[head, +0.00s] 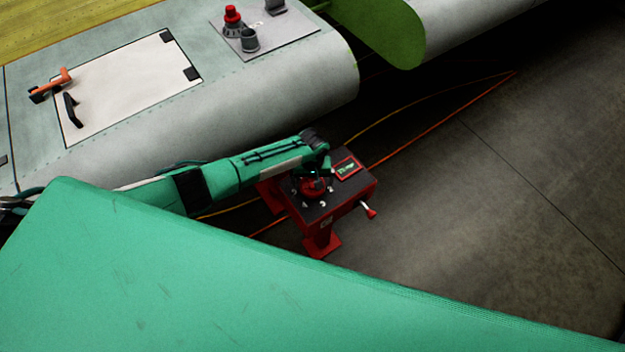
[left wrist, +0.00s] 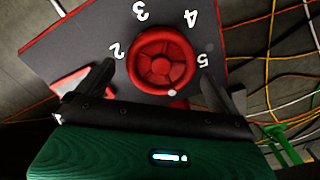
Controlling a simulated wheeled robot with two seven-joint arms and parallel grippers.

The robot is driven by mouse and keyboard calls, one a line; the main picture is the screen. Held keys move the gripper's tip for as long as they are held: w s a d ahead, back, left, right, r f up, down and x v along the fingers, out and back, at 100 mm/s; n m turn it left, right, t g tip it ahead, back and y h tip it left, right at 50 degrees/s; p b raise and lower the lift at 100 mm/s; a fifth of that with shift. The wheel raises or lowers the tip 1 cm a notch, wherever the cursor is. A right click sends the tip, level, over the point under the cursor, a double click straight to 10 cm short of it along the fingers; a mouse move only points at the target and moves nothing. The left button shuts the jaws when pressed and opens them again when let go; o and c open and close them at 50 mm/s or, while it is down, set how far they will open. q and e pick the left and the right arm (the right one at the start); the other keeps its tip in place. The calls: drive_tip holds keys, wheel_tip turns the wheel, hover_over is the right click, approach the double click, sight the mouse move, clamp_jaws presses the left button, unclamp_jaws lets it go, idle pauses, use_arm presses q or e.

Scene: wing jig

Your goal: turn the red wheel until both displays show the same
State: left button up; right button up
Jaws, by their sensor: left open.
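The red wheel (left wrist: 162,62) sits on the dark top of a red box (head: 350,196), with white numbers around it. In the head view the wheel (head: 313,188) is partly covered by my left gripper (head: 316,178). In the left wrist view my left gripper (left wrist: 158,95) is open, with one finger at each side of the wheel's near edge. I cannot tell whether the fingers touch it. A small display (head: 346,168) with green characters is on the box top, too small to read. A second display does not show clearly. My right gripper is not in view.
A grey wing (head: 280,110) with a white panel (head: 130,85) and an orange-handled clamp (head: 55,84) lies at the upper left. A lever (head: 368,209) sticks out of the box's side. Orange and yellow cables (head: 440,122) cross the floor, which is open at right.

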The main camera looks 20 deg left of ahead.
use_arm(q)
drive_tip(key=shift+f, duration=0.5)
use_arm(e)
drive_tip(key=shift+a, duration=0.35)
use_arm(q)
drive_tip(key=c, duration=1)
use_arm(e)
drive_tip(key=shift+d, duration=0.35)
use_arm(q)
drive_tip(key=shift+m, duration=0.3)
